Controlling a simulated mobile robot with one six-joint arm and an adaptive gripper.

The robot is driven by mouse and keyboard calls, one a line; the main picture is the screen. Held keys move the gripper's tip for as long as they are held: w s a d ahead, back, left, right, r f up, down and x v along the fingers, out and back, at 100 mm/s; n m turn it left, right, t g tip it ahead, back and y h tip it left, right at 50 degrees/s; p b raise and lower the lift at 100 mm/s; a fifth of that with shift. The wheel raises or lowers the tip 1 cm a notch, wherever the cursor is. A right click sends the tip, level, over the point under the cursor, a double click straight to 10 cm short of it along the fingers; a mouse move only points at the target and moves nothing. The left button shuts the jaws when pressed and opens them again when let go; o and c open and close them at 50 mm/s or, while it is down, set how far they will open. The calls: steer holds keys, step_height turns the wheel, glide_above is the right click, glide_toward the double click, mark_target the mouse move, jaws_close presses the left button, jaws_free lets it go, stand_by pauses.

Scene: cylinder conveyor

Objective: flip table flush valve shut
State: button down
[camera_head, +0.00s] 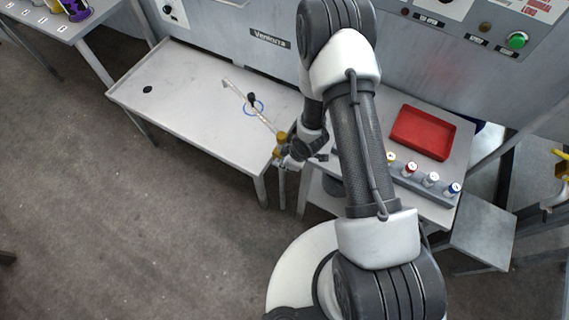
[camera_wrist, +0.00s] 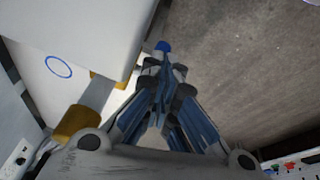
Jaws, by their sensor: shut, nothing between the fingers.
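The table flush valve (camera_head: 280,138) is a brass-yellow fitting at the front right corner of the grey table (camera_head: 185,95). A thin pale pipe (camera_head: 235,92) runs from it over the table top. My gripper (camera_head: 293,160) is right beside the fitting in the head view and partly hides it. In the wrist view, my gripper (camera_wrist: 163,80) is shut and empty, its fingers pointing past the table edge. A brass part (camera_wrist: 78,125) and the pale pipe (camera_wrist: 99,91) lie left of the fingers. The valve's lever is not clearly visible, and I cannot tell its position.
A blue ring (camera_head: 254,107) and a dark hole (camera_head: 147,90) mark the table top. A second table at right holds a red tray (camera_head: 422,132) and several small capped bottles (camera_head: 432,179). A grey machine panel (camera_head: 450,70) stands behind. Open floor (camera_head: 120,220) lies in front.

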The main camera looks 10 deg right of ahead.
steer(key=shift+s+d+f, duration=0.2)
steer(key=shift+f, duration=0.05)
stand_by(0.5)
steer(key=s+d+r+p, duration=0.4)
steer(key=s+d+r, duration=0.1)
steer(key=r, duration=0.3)
steer(key=shift+s+d+r, duration=0.25)
steer(key=shift+s, duration=0.15)
stand_by(0.5)
